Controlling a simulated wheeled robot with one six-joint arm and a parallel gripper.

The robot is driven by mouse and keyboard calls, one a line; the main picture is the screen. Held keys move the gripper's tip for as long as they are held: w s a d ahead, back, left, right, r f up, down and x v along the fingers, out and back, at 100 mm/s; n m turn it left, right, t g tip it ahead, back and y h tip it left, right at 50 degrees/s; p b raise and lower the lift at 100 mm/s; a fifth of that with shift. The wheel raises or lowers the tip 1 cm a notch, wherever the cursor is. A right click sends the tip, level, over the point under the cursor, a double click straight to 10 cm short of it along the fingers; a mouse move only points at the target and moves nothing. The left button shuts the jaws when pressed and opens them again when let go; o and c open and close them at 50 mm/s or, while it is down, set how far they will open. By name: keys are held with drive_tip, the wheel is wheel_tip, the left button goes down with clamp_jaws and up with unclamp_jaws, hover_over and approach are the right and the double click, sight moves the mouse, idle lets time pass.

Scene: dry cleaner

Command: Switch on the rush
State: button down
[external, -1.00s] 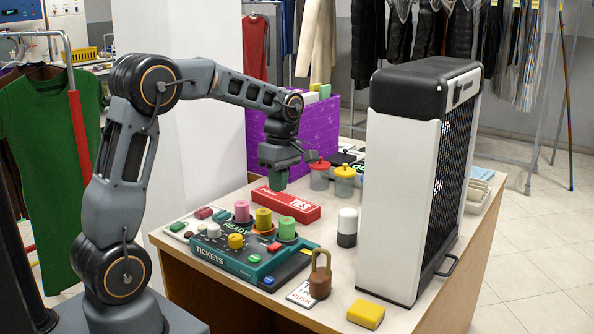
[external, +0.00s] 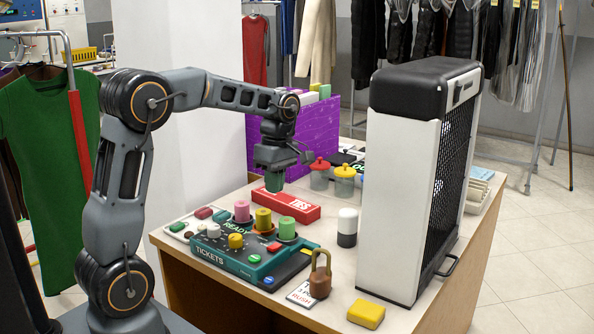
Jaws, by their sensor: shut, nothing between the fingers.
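A dark green ticket machine (external: 228,259) marked TICKETS lies on the counter, with a READY display, white and yellow knobs, a red button (external: 274,247) and small blue and green buttons along its front. A small card with red lettering that seems to read RUSH (external: 302,296) lies at its front right corner. Which control is the rush switch is too small to tell. My gripper (external: 274,186) points down, shut and empty, above the counter behind the machine, near the red TIPS box (external: 286,204). It appears apart from the machine.
A brown padlock (external: 320,279) stands beside the card. Pink, yellow and green spools (external: 287,228) stand behind the machine's controls. A yellow block (external: 366,313), a white-and-black cylinder (external: 347,228) and a tall white unit (external: 398,200) are to the right. Lidded jars (external: 344,182) stand behind.

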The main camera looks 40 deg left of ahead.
sight(274, 245)
drive_tip(key=f, duration=0.4)
drive_tip(key=s+f, duration=0.1)
drive_tip(key=f, duration=0.4)
drive_tip(key=f+b, duration=0.1)
drive_tip(key=f, duration=0.3)
drive_tip(key=shift+s+f, duration=0.35)
drive_tip(key=shift+f, duration=0.1)
drive_tip(key=shift+s+f, duration=0.15)
drive_tip(key=shift+f, duration=0.15)
drive_tip(key=shift+w+r, duration=0.2)
drive_tip(key=shift+w, duration=0.2)
drive_tip(key=shift+w+p, duration=0.35)
drive_tip(key=shift+w, duration=0.1)
